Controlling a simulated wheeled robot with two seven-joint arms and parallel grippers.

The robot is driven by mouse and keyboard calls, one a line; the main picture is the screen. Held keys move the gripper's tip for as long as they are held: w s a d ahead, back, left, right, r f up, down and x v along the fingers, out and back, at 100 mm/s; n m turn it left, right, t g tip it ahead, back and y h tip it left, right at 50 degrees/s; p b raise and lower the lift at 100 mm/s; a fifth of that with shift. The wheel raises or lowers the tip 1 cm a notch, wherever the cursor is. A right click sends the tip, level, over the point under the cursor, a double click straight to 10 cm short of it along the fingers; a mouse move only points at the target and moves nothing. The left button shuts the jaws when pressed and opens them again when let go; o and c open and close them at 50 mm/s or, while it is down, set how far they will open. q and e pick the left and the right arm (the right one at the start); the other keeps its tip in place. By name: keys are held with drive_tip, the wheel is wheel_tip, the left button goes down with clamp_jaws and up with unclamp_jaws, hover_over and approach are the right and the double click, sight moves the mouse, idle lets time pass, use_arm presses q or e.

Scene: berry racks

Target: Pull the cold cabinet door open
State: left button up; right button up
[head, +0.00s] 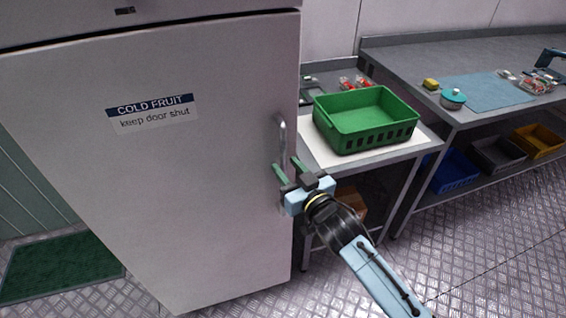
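The cold cabinet door (190,200) is a large grey panel filling the left half of the head view. It carries a label (153,112) reading "COLD FRUIT keep door shut". The door looks shut against the cabinet. Its upright metal bar handle (282,132) is near the right edge. My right gripper (287,167) is at the handle's lower end, with its two green fingers apart, one on each side of the bar. I cannot tell whether either finger touches it. My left gripper is out of view.
A green crate (341,138) stands on a small table just right of the door. A steel bench (420,60) behind holds a blue mat (487,92), a teal-lidded pot (453,98) and a yellow sponge (431,84). A green floor mat (62,268) lies at left.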

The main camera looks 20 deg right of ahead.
drive_tip(key=shift+x, duration=1.4)
clamp_jaws()
